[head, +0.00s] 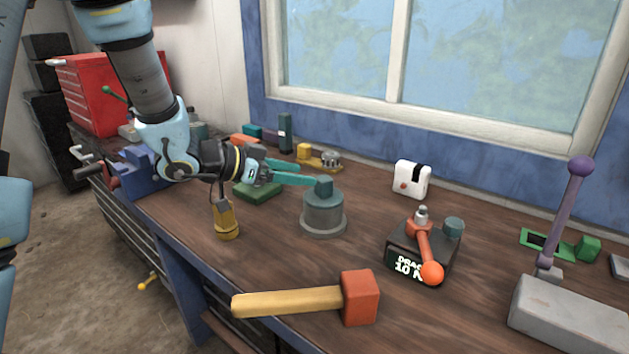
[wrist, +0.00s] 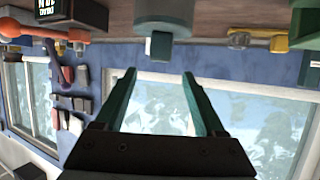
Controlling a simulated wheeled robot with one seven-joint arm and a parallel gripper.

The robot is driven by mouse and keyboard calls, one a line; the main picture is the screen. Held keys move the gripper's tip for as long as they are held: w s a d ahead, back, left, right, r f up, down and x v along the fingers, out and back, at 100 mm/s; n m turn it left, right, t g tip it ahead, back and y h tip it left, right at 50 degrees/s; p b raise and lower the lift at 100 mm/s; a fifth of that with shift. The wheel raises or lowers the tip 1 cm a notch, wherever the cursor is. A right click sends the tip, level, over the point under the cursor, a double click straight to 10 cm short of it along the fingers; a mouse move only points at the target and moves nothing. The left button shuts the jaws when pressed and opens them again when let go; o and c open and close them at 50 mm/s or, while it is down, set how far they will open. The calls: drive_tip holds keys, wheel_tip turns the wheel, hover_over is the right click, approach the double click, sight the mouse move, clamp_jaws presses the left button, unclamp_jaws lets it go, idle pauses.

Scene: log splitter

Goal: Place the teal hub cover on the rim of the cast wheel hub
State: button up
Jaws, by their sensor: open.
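The teal hub cover (head: 322,208) is a dark grey-teal cylinder with a small square knob on top. It sits upright on the grey cast wheel hub (head: 323,230), whose wider flange shows around its foot; I cannot tell whether it is seated evenly on the rim. My gripper (head: 314,174) reaches in from the left, level with the knob. In the wrist view, my gripper (wrist: 159,74) has its two teal fingers apart with nothing between them. The hub cover's knob (wrist: 159,45) shows just beyond the fingertips, in line with the gap.
A mallet (head: 310,300) lies in front on the bench. A brass-coloured cylinder (head: 227,220) stands left of the hub. A dark box with a red lever (head: 425,248) is to the right. A green block (head: 258,191) lies behind my gripper, and a white box (head: 412,179) stands near the wall.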

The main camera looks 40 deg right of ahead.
drive_tip(key=shift+v, duration=0.75)
drive_tip(key=w+a+f+n+t+y, duration=0.2)
drive_tip(key=w+a+n+t+y, duration=0.5)
drive_tip(key=w+a, duration=0.85)
drive_tip(key=s+a+f+n+t+y, duration=0.15)
drive_tip(key=a+n+y, duration=0.35)
drive_tip(key=a, duration=1)
drive_tip(key=s+a+f+n+g+y, duration=0.1)
drive_tip(key=s+a+f+n+g, duration=0.1)
drive_tip(key=s+a+n+g, duration=0.3)
drive_tip(key=s+a+n, duration=0.1)
drive_tip(key=s+a, duration=0.2)
drive_tip(key=s, duration=0.3)
drive_tip(key=shift+s+a, duration=0.25)
drive_tip(key=shift+a, duration=0.15)
